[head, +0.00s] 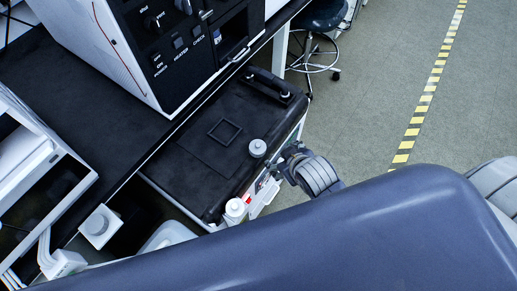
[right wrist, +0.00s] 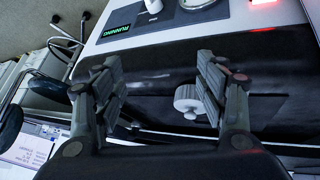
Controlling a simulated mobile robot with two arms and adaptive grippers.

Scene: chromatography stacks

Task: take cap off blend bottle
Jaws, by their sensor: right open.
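A small grey, round-topped piece (head: 257,148) is on the black top of the cart (head: 190,178); I cannot tell whether it is a loose cap or a capped bottle. In the right wrist view a pale ridged round piece (right wrist: 189,101) shows beside the right-hand finger, partly hidden by it. A white bottle with a pale top (head: 235,208) is at the cart's near edge. Which one is the blend bottle is not clear. My right gripper (head: 287,152) is just right of the grey piece. Its fingers (right wrist: 155,85) are apart with nothing gripped. My left gripper is out of view.
A square outline (head: 224,132) lies on the cart top, left of the grey piece. A black-fronted instrument (head: 185,50) stands on the bench behind. A stool (head: 320,22) stands beyond the cart. A lit RUNNING display (right wrist: 116,32) shows in the right wrist view.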

